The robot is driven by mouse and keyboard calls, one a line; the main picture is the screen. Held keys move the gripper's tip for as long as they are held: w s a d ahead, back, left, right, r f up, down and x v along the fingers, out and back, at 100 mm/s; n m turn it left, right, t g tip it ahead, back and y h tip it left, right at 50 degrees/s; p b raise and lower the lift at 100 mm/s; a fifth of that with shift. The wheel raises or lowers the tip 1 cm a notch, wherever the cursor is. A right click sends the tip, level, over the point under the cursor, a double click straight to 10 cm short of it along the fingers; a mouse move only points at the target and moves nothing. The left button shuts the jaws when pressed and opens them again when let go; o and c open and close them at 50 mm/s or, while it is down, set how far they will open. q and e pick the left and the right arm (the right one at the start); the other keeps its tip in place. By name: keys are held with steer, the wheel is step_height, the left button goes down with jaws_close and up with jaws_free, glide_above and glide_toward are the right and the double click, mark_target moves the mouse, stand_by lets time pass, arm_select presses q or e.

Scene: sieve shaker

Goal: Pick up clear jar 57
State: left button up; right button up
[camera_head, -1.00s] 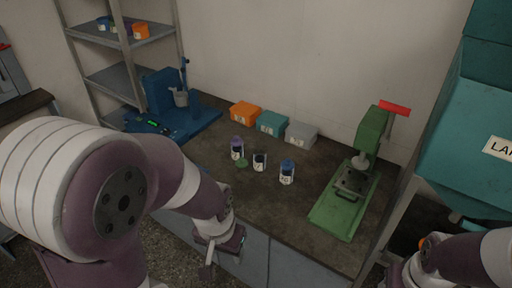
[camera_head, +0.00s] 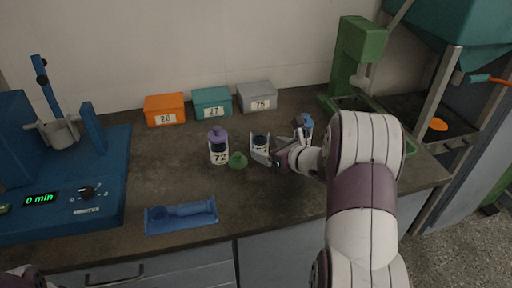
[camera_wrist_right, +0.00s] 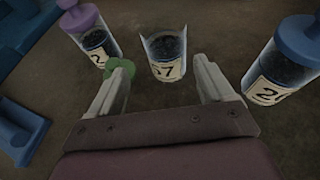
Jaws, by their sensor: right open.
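Clear jar 57 (camera_head: 260,142) stands upright on the bench, without a lid and with dark contents; my right gripper partly covers its label. My right gripper (camera_head: 279,147) is open and low over the bench, just in front of the jar. In the right wrist view the jar (camera_wrist_right: 165,54) lies ahead of the gap between the open fingers (camera_wrist_right: 162,84), apart from both. Its label reads 57 there. A green lid (camera_head: 237,160) lies left of the jar, partly behind a finger in the wrist view. My left gripper is out of view.
Purple-lidded jar 72 (camera_head: 219,148) stands left of jar 57, and a blue-lidded jar (camera_head: 304,122) stands close on the right. Orange (camera_head: 165,107), teal (camera_head: 211,101) and grey (camera_head: 257,95) boxes line the back. A blue tray (camera_head: 180,215) lies at front left.

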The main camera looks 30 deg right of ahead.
mark_target(265, 144)
steer(key=x, duration=0.4)
steer(key=d+x, duration=0.1)
steer(key=x, duration=0.1)
steer(key=shift+w+a+f, duration=0.1)
steer(key=shift+w+a, duration=0.05)
steer(key=shift+w, duration=0.25)
steer(key=c, duration=1.1)
